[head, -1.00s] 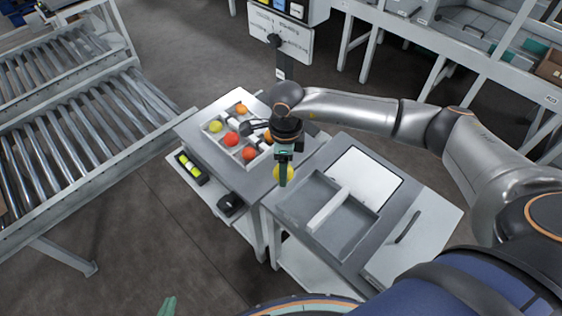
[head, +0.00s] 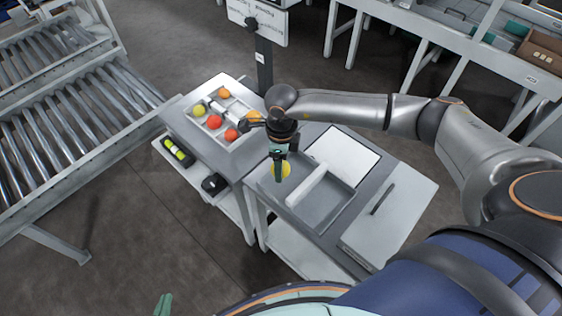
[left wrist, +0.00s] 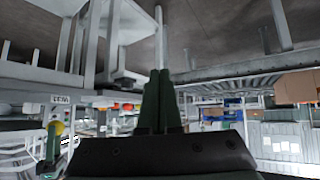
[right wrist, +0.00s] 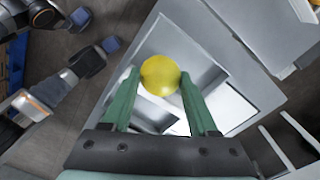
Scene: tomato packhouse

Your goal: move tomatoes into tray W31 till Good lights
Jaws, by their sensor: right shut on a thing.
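My right gripper (head: 280,160) is shut on a yellow tomato (head: 284,171), which also shows between its green fingers in the right wrist view (right wrist: 160,75). It holds the tomato over the left compartment of a grey tray (head: 345,208) with a pale divider; the height above the floor is hard to tell. A pale sectioned tray (head: 208,97) to the left holds several tomatoes: a yellow one (head: 199,110), red ones (head: 214,122) and orange ones (head: 225,93). My left gripper (head: 164,303) is low and away from the trays; its fingers meet in the left wrist view (left wrist: 160,75).
A label (left wrist: 61,99) in the left wrist view seems to read W31. A white panel (head: 343,155) and a grey lid-like plate (head: 390,218) adjoin the tray. A display post (head: 264,62) stands behind. Roller conveyors (head: 70,135) are at left. No lit Good lamp is visible.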

